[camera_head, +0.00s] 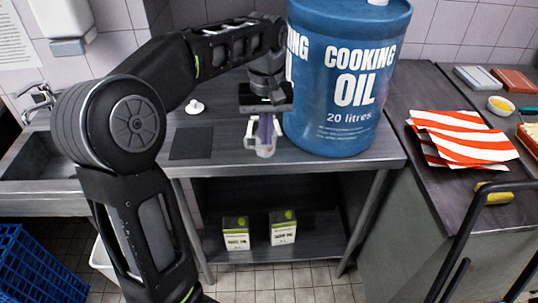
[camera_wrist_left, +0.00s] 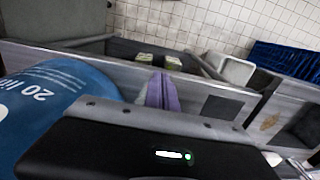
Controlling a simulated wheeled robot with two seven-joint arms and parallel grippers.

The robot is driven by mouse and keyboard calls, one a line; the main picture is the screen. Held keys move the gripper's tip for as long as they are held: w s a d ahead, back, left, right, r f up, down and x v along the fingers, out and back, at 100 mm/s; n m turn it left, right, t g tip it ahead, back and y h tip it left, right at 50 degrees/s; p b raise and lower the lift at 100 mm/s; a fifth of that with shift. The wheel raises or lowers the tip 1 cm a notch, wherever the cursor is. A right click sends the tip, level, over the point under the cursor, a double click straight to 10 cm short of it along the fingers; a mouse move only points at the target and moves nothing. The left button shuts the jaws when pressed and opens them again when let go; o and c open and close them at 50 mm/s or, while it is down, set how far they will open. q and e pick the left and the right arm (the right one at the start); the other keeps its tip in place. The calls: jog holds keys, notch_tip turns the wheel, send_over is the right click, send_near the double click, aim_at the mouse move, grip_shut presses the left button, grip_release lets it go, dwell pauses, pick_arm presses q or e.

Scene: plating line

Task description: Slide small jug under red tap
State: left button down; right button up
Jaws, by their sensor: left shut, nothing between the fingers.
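A small, pale, see-through jug (camera_head: 265,151) stands at the front of the dark counter, just left of the blue cooking-oil drum (camera_head: 345,90). My left gripper (camera_head: 265,138) points down at the jug, its purple fingers together and empty. The fingers overlap the jug in the head view; I cannot tell whether they are inside it, behind it or touching it. In the left wrist view the purple fingers (camera_wrist_left: 162,92) show beside the drum (camera_wrist_left: 60,105), and the jug is mostly hidden. I cannot make out a red tap. My right gripper is not in view.
A dark square mat (camera_head: 191,143) and a white knob-like piece (camera_head: 195,107) are on the counter to the left. A sink (camera_head: 35,158) is farther left. Two small cartons (camera_head: 283,228) (camera_head: 236,233) stand on the lower shelf. Red-striped cloths (camera_head: 465,137) lie on the right counter.

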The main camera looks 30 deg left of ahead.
aim_at(266, 154)
pick_arm(q)
jog(key=shift+s+d+r, duration=0.1)
jog(key=shift+d, duration=0.05)
jog(key=w+f+p, duration=0.1)
jog(key=f, duration=0.2)
jog(key=a+f, duration=0.1)
jog(key=f, duration=0.2)
jog(key=w+a+f+p, duration=0.1)
jog(key=f, duration=0.3)
jog(key=shift+w+p, duration=0.3)
jog(key=shift+w+a, duration=0.3)
